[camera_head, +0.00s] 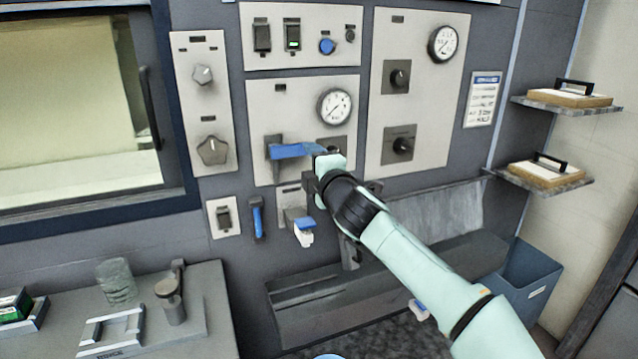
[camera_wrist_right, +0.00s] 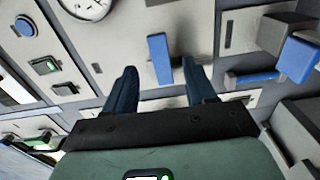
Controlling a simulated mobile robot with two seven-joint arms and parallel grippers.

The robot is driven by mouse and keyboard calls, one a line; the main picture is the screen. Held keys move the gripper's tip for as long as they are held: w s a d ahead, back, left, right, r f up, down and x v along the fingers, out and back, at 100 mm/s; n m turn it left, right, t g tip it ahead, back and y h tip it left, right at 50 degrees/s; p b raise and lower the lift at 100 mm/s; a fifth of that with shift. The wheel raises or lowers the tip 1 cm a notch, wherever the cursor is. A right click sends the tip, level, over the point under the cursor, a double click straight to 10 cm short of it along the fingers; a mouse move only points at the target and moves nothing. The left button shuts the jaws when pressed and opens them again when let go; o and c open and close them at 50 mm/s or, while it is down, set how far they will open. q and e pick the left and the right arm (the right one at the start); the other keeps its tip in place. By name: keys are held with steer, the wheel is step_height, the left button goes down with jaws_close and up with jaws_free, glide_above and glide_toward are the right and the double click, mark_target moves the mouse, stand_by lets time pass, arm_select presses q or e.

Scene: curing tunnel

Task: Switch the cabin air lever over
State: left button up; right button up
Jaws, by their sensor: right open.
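A blue lever (camera_head: 292,150) sticks out to the right from a grey mount on the wall panel, below a round gauge. It also shows in the right wrist view (camera_wrist_right: 160,58), centred between and just beyond the fingertips. My right gripper (camera_head: 322,163) is open at the lever's right end; its hand hides part of the panel there. Its two dark fingers (camera_wrist_right: 160,82) are on either side of the lever, and I cannot tell if they touch it. A second blue lever (camera_head: 298,224) is mounted lower, with a white piece under it. Panel labels are too small to read. My left gripper is not in view.
A blue handle (camera_head: 257,218) and a rocker switch (camera_head: 224,217) are left of the lower lever. Knobs and gauges fill the nearby panels. A grey trough (camera_head: 300,295) juts out below. A work surface (camera_head: 215,300) with small items is at lower left.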

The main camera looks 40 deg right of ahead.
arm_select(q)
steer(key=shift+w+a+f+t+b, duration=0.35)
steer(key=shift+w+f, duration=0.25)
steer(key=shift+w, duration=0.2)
arm_select(e)
steer(key=v, duration=0.4)
steer(key=shift+s, duration=0.35)
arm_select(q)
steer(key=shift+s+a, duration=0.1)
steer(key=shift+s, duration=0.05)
